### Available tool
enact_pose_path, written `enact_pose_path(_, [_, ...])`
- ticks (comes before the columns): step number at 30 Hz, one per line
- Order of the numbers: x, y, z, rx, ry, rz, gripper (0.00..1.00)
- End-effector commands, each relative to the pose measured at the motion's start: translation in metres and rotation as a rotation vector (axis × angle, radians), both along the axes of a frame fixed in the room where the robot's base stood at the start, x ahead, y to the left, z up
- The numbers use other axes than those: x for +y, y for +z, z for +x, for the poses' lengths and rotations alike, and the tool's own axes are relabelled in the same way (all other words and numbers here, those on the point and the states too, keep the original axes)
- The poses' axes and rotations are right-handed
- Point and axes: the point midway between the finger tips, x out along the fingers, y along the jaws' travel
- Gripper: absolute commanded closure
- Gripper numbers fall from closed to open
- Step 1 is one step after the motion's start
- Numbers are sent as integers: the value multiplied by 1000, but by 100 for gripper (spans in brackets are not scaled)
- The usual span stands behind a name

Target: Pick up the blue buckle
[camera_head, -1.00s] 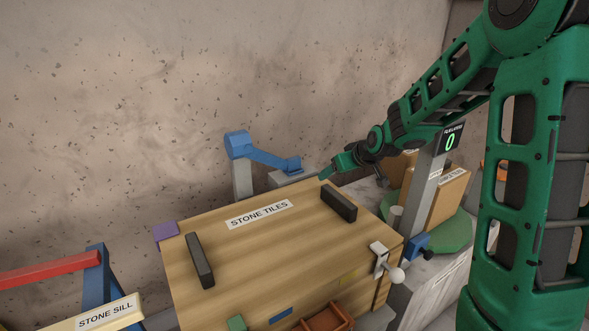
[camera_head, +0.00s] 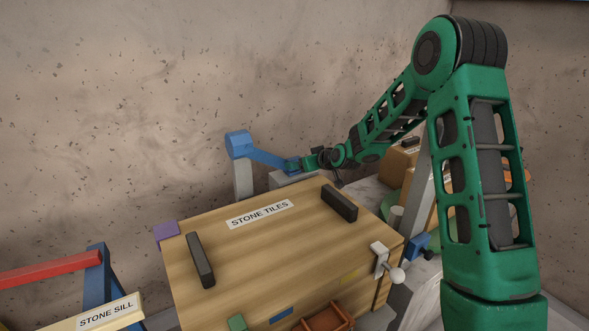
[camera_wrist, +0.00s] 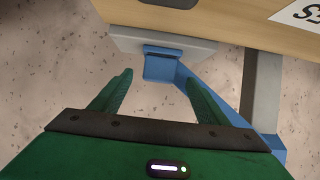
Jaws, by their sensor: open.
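The blue buckle (camera_head: 262,157) is a bent blue bar behind the wooden box. Its thick end sits on a grey post and its other end reaches right to a grey block. In the wrist view, the blue buckle's end (camera_wrist: 160,67) lies against a pale block, just beyond and between my fingertips. My gripper (camera_head: 301,163) is at that right end in the head view, and its tips overlap the blue there. In the wrist view my gripper (camera_wrist: 157,80) is open, with nothing seen held between its green fingers. I cannot tell whether the fingers touch the buckle.
The wooden box (camera_head: 270,250) labelled STONE TILES has two dark handles on top and stands in front of the buckle. A rough wall (camera_head: 120,100) rises behind. A grey post (camera_head: 243,181) supports the buckle. A STONE SILL piece (camera_head: 108,313) and red bar are at left.

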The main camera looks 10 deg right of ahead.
Motion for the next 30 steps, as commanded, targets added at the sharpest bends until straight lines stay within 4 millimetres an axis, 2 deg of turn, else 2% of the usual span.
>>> enact_pose_path(9, [11,-15,37,0,1,0,31])
enact_pose_path(19, [12,-18,42,1,-1,-1,31])
enact_pose_path(24, [12,-18,42,0,-1,0,72])
enact_pose_path(25, [12,-18,42,0,-1,0,77])
enact_pose_path(30, [12,-18,42,0,-1,0,77])
